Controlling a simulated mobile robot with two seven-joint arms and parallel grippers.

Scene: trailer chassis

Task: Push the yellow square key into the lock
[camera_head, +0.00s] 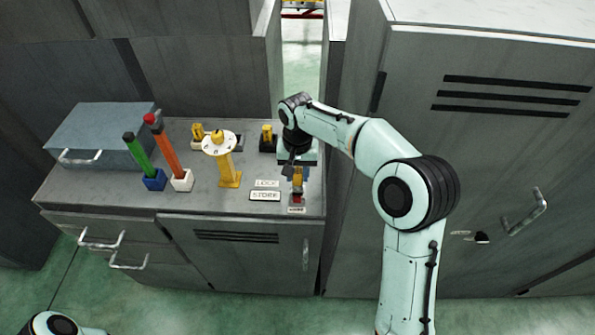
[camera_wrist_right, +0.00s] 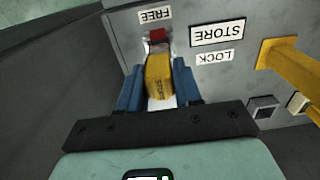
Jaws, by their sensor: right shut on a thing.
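My right gripper (camera_head: 297,178) is shut on a yellow key (camera_wrist_right: 158,77), which sits between its blue fingers in the right wrist view. The key shows as a small yellow piece under the gripper in the head view, near the counter's front right corner. Just beyond it in the wrist view is a small red block (camera_wrist_right: 157,36) on a light base by the FREE label. The red block also shows in the head view (camera_head: 297,199). I cannot tell whether the key touches it or is in a slot. My left gripper is out of view.
A yellow post (camera_head: 229,172) with a round white top stands mid-counter. Green (camera_head: 137,151) and orange-red (camera_head: 164,146) sticks stand in blocks at left, near a grey-blue box (camera_head: 98,130). A small yellow piece (camera_head: 267,132) sits behind. A tall cabinet (camera_head: 470,110) borders the right.

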